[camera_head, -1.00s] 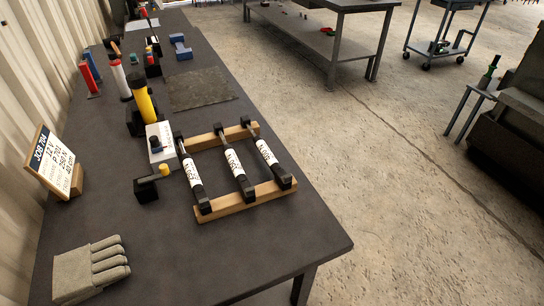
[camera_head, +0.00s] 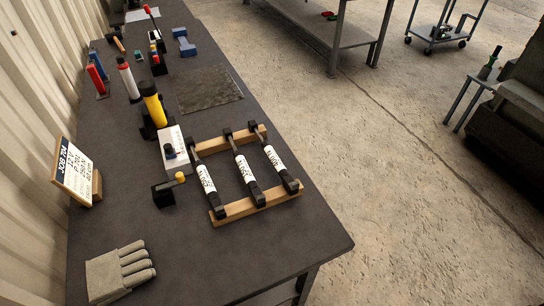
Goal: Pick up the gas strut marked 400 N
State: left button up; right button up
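Three gas struts lie side by side across a wooden rack (camera_head: 237,210) on the dark workbench. Each has a black body, a thin rod and a white label. The left strut (camera_head: 206,180), the middle strut (camera_head: 245,170) and the right strut (camera_head: 274,158) all rest on both wooden bars. The label print is too small and tilted to read surely, so I cannot tell which one is marked 400 N. Neither of my grippers is in view.
A job board (camera_head: 73,172) stands at the left. A grey glove (camera_head: 119,271) lies at the front left. A black block with a yellow knob (camera_head: 165,192), a white box (camera_head: 173,148) and a yellow cylinder (camera_head: 153,104) stand left of the rack. The bench's front right is clear.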

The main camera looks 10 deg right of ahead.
aim_at(281, 170)
jog(key=u, duration=0.45)
jog(key=l+u, duration=0.45)
jog(key=l, duration=0.2)
jog(key=k+l+u, duration=0.1)
jog(key=l+u, duration=0.35)
jog(key=l, duration=0.15)
jog(key=k+l, duration=0.1)
jog(key=l, duration=0.3)
jog(key=k+l+u, duration=0.1)
jog(key=l, duration=0.3)
jog(key=k+l, duration=0.15)
jog(key=l, duration=0.25)
jog(key=k+l, duration=0.1)
jog(key=l, duration=0.3)
jog(key=u, duration=0.05)
